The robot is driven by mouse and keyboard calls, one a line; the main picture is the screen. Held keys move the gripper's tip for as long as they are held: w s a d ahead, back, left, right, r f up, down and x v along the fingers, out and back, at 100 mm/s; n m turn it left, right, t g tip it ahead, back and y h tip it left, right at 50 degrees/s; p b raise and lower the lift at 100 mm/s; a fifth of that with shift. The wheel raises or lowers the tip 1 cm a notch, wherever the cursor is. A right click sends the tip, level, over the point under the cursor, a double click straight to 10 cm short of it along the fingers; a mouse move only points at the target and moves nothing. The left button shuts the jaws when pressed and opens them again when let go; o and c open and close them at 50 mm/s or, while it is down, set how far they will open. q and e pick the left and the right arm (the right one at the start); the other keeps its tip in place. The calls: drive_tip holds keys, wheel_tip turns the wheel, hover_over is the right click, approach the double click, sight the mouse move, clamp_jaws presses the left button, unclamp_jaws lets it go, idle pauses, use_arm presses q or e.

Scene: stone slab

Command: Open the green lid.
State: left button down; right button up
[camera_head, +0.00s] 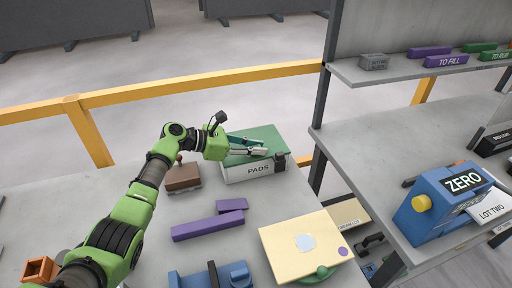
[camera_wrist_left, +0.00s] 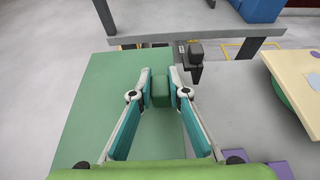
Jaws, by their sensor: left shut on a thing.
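The green lid (camera_head: 264,134) lies flat on a pale box marked PADS (camera_head: 252,173) at the back of the slab. In the left wrist view the green lid (camera_wrist_left: 92,110) fills much of the left and middle. A small green block-shaped handle (camera_wrist_left: 160,92) stands up from it. My left gripper (camera_head: 264,152) is over the lid, and its fingers in the left wrist view (camera_wrist_left: 160,88) are shut on the handle, one on each side. A dark latch-like part (camera_head: 280,161) sits at the box's right end, and it also shows in the left wrist view (camera_wrist_left: 195,52). My right gripper is not in view.
A brown block (camera_head: 183,178) stands left of the box. Purple blocks (camera_head: 208,227) and a cream board (camera_head: 303,246) lie nearer. A blue ZERO machine (camera_head: 440,205) stands on the right bench. A yellow rail (camera_head: 200,82) runs behind the slab.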

use_arm(q)
drive_tip(key=shift+w+a+r+n+p, duration=0.1)
drive_tip(key=shift+w+r+n+p, duration=0.1)
drive_tip(key=shift+r+p, duration=0.3)
drive_tip(key=shift+w+r+n+p, duration=0.1)
drive_tip(key=shift+r+n+p, duration=0.15)
drive_tip(key=shift+r, duration=0.35)
drive_tip(key=shift+w+r+p, duration=0.1)
drive_tip(key=shift+r+p, duration=0.2)
drive_tip(key=shift+r, duration=0.05)
drive_tip(key=r, duration=0.1)
drive_tip(key=w+r, duration=0.1)
drive_tip(key=r, duration=0.1)
drive_tip(key=shift+w+a+r+p, duration=0.1)
drive_tip(key=shift+w+a+p, duration=0.2)
drive_tip(key=shift+w+a, duration=0.1)
drive_tip(key=shift+w+a+r+b, duration=0.4)
drive_tip(key=shift+w+r+b, duration=0.2)
drive_tip(key=shift+r, duration=0.25)
